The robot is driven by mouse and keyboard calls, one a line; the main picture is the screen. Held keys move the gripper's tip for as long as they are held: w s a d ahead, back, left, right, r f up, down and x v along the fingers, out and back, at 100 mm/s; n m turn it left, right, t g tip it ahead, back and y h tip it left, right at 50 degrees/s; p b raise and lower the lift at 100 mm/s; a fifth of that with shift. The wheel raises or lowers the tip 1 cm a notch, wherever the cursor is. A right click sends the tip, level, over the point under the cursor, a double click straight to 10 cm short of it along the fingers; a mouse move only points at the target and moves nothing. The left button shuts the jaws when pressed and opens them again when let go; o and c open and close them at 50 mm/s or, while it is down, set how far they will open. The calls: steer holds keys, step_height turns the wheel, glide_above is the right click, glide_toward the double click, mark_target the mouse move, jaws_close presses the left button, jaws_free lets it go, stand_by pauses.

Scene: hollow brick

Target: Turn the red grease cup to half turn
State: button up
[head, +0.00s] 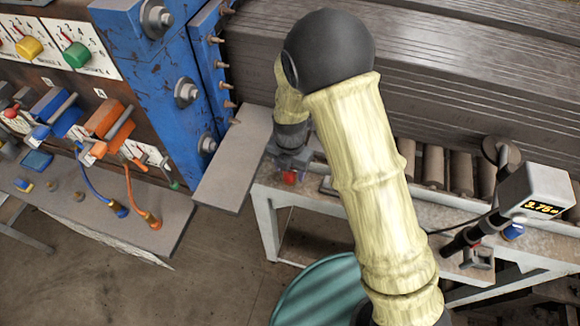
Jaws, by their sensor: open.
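A small red rounded part (290,177), which looks like the red grease cup, shows at the near left end of the roller table. Its markings and turn position are too small to read. My gripper (287,163) is just above it in the picture, pointing down, open. The fingertips are small and partly merged with the dark parts around them. I cannot tell whether they touch the red part or stand around it. My pale-sleeved arm crosses the middle of the view and hides part of the table.
A blue machine frame (165,95) with bolts stands at left, beside a panel with a yellow knob (29,47) and a green knob (77,55). A grey ledge (235,160) juts out left of my gripper. A teal drum (318,290) stands below.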

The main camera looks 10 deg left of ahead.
steer(key=c, duration=1)
